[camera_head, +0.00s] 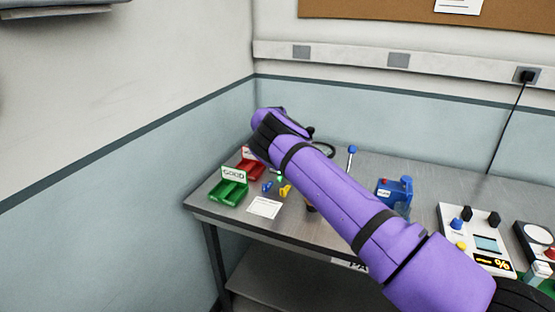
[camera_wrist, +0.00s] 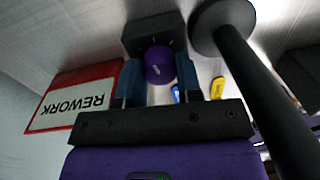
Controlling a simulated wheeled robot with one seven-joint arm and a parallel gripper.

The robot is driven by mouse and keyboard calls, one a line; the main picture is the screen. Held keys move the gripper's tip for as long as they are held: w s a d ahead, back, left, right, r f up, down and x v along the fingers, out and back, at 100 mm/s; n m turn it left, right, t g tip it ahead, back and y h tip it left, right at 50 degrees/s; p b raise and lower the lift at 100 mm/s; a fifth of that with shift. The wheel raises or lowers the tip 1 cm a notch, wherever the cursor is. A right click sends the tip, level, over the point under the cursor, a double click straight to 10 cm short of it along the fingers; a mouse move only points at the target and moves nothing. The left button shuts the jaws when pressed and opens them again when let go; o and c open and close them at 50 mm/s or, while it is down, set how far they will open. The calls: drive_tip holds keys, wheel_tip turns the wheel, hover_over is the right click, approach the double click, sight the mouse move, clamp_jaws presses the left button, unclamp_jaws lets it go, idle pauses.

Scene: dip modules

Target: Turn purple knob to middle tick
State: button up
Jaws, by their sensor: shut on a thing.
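The purple knob (camera_wrist: 158,62) sits on the face of a dark block (camera_wrist: 148,30) in the wrist view. A pale pointer mark shows on the knob, and faint tick marks show on the block beyond it; I cannot tell which tick the pointer lines up with. My gripper (camera_wrist: 159,78) has one blue-grey finger on each side of the knob and is shut on it. In the head view my purple arm covers the knob and the gripper, over the table's back left part.
A dark post with a round base (camera_wrist: 222,22) stands close to the gripper's right. A red bin (camera_head: 252,168) with a REWORK sign (camera_wrist: 72,107) is at its left. A green bin (camera_head: 230,190), small blue (camera_head: 267,187) and yellow (camera_head: 286,190) parts and a paper (camera_head: 265,207) lie nearby.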

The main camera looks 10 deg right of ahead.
drive_tip(key=shift+m, duration=0.4)
drive_tip(key=o, duration=0.9)
drive_tip(key=shift+o, duration=0.2)
wheel_tip(320, 180, up, 11)
drive_tip(key=shift+w+a, duration=0.2)
drive_tip(key=shift+f, duration=0.1)
